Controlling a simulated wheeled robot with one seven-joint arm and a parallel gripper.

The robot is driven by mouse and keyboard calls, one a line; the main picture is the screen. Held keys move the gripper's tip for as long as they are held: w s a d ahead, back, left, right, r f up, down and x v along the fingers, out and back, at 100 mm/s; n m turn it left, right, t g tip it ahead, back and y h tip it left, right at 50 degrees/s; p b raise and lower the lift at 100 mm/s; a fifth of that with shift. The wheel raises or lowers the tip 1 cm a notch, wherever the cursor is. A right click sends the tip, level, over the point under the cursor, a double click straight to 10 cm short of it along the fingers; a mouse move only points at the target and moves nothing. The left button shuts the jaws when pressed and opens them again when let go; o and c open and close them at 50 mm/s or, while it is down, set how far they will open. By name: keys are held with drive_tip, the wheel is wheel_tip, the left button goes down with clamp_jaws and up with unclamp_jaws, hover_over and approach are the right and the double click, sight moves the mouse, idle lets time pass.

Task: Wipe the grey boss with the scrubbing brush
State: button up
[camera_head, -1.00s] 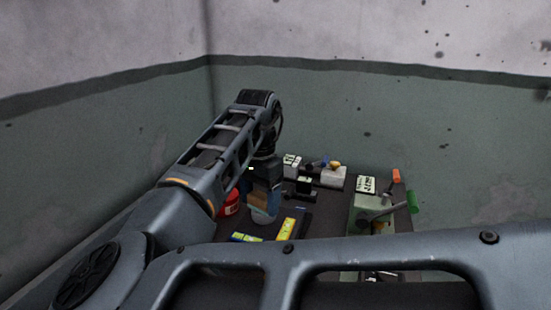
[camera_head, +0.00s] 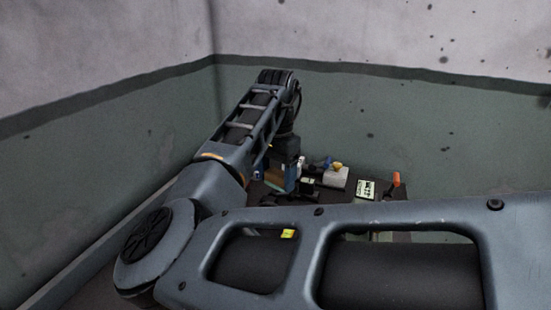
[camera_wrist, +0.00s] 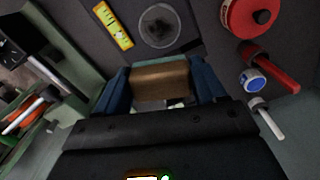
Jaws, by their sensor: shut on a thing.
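My gripper (camera_wrist: 160,88) has blue fingers and is shut on a brown wooden block, which looks like the scrubbing brush (camera_wrist: 160,80). Its bristles are hidden. In the head view my gripper (camera_head: 283,179) is above the dark bench, with a bit of brown between its fingers. In the wrist view a round grey disc (camera_wrist: 158,27) lies just beyond the brush, apart from it in the picture. It may be the grey boss, but I cannot be sure. The disc is hidden in the head view.
A yellow level (camera_wrist: 113,25) lies beside the disc. A red round container (camera_wrist: 250,17), a blue-and-white disc (camera_wrist: 253,81) and a white rod (camera_wrist: 268,119) are at right. A green frame (camera_wrist: 58,43) stands at left. A pale block (camera_head: 336,178) is at the bench's back.

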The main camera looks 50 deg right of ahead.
drive_tip(key=shift+r+p, duration=0.85)
drive_tip(key=shift+r, duration=0.5)
drive_tip(key=shift+f+b, duration=0.2)
drive_tip(key=shift+b, duration=0.25)
